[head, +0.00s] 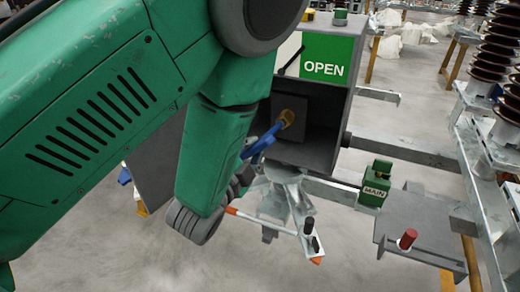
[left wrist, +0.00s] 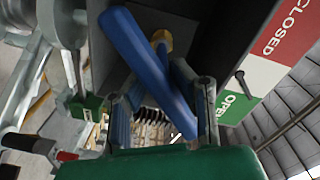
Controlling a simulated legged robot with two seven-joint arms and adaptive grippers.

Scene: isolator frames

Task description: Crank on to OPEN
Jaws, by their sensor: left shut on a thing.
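A grey drive box (head: 318,150) stands in the middle of the head view, with a green OPEN panel (head: 327,58) on top. A brass shaft (head: 287,117) sticks out of its recess, and a blue crank (head: 262,141) sits on it. My left gripper (head: 243,180) is mostly hidden behind my green arm in the head view. In the left wrist view its fingers (left wrist: 162,105) are on both sides of the blue crank (left wrist: 148,58), shut on it. A black pointer (left wrist: 244,84) lies at the border of the white and green fields, below the red CLOSED field (left wrist: 283,30).
A green block marked MAIN (head: 375,184) sits on the frame at right. Below it is a grey plate (head: 420,225) with a red knob (head: 408,238). A white and orange lever (head: 265,221) is under the box. Brown insulators (head: 503,50) stand at far right.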

